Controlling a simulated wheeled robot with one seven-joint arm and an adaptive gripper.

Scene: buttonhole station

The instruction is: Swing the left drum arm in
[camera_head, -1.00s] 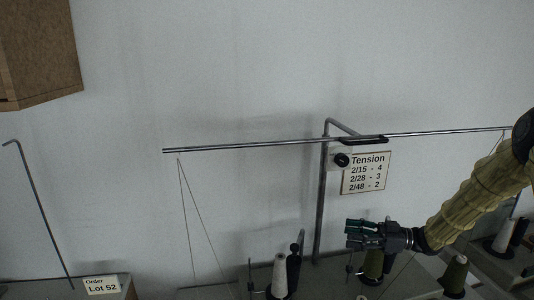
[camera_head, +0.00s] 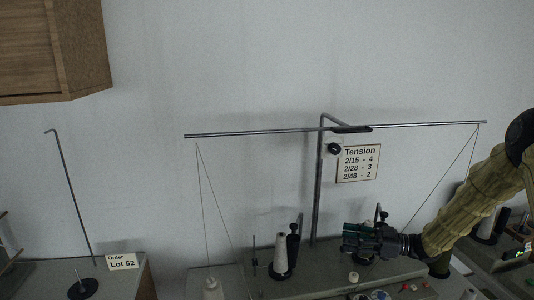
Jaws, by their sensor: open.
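My gripper (camera_head: 348,238) is open and empty in the head view, pointing left, in front of the right part of the thread stand. I cannot tell for sure which part is the left drum arm. A dark upright piece with a black knob (camera_head: 293,245) stands beside a white cone (camera_head: 280,261), left of my gripper and apart from it.
A grey post (camera_head: 317,190) carries a long horizontal rod (camera_head: 250,133) with threads hanging from both ends. A Tension card (camera_head: 358,163) hangs beside it. A bent rod (camera_head: 70,195) and a Lot 52 card (camera_head: 122,262) are at left. A wooden cabinet (camera_head: 50,45) is above.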

